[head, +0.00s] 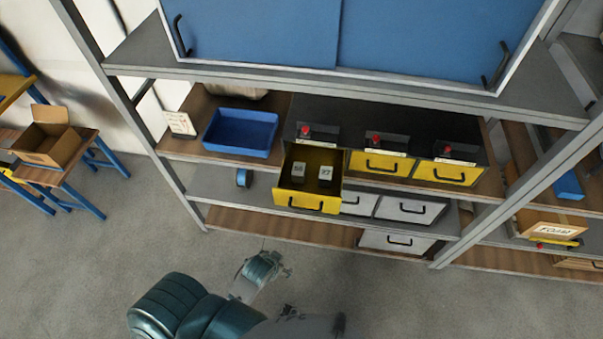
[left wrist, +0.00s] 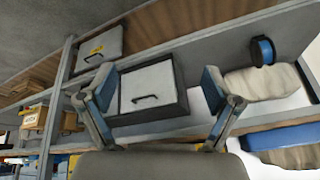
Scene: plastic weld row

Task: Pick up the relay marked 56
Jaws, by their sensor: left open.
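Two small grey relays with light labels stand in a pulled-out yellow drawer (head: 308,201) in the head view. The left relay (head: 298,171) appears to be marked 56. The right relay (head: 325,174) has a different mark that is too small to read surely. My left gripper (head: 272,266) is below and in front of the drawer, apart from it. In the left wrist view my left gripper (left wrist: 157,82) is open, with nothing between its fingers. The relays do not show clearly in that view. My right gripper is not in view.
A blue tray (head: 241,133) sits on the shelf left of the drawer. Shut yellow drawers (head: 378,164) with red knobs above are to the right. White drawers (head: 408,209) are below. A grey shelf (head: 330,76) overhangs the drawers. The floor in front is clear.

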